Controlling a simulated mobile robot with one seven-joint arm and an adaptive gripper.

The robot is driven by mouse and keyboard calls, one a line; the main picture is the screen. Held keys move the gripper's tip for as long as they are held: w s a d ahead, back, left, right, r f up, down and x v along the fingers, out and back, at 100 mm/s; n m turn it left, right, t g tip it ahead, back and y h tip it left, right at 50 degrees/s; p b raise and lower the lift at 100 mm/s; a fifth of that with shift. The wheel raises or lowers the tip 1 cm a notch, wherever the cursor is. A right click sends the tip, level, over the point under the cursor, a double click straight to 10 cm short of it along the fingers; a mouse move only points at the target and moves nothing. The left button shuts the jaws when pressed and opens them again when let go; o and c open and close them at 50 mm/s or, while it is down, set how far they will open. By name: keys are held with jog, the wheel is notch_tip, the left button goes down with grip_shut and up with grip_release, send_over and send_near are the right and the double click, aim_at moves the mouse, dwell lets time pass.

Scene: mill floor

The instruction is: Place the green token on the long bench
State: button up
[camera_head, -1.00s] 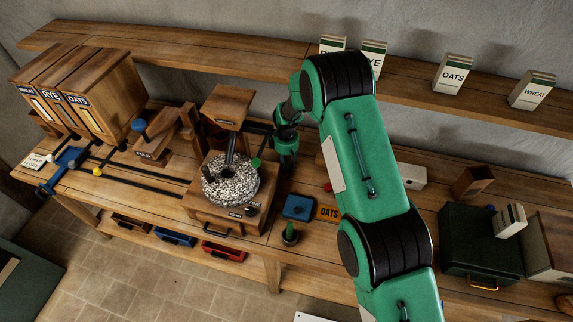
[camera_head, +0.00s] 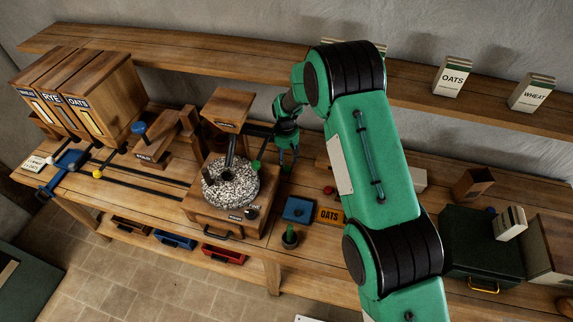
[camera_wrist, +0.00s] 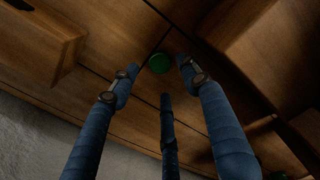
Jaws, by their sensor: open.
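The green token (camera_wrist: 159,63) is a small round disc on the wooden planks in the wrist view. My gripper (camera_wrist: 156,72) is open, with blue fingers spread around the token and the tips near it. I cannot tell whether they touch it. In the head view my gripper (camera_head: 289,168) points down over the long bench (camera_head: 262,258), just right of the stone mill (camera_head: 231,181). I cannot make out the token there.
A blue pad (camera_head: 298,209), an OATS plate (camera_head: 330,215) and a green-handled stamp (camera_head: 290,237) are in front of my gripper. A green-knobbed lever (camera_head: 256,164) is close on its left. A dark green box (camera_head: 482,243) stands at the right.

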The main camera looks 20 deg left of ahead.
aim_at(286, 169)
jog(key=shift+r, duration=1.3)
jog(key=s+d+r+m+t+b, duration=0.1)
jog(key=d+r+m, duration=0.1)
jog(key=d+r, duration=0.5)
jog(key=d+r+m+b, duration=0.2)
jog(key=d+r, duration=0.2)
jog(key=r, duration=0.8)
jog(key=s+d+r+m+t+b, duration=0.1)
jog(key=s+d+r+m+b, duration=0.15)
jog(key=s+d+r, duration=0.8)
jog(key=s+d+r+m+t+b, duration=0.1)
jog(key=s+d+r+m, duration=0.1)
jog(key=s+d+r, duration=0.3)
jog(key=s+d+r+m+t+b, duration=0.1)
jog(key=s+d+r+m+b, duration=0.15)
jog(key=s+d, duration=0.5)
jog(key=s+d+f+m+b, duration=0.1)
jog(key=s+d, duration=0.3)
jog(key=s, duration=0.5)
jog(key=s+d+f+m+t+b, duration=0.1)
jog(key=s+d+m, duration=0.3)
jog(key=s, duration=0.5)
jog(key=shift+b, duration=0.35)
jog(key=shift+s+f, duration=0.1)
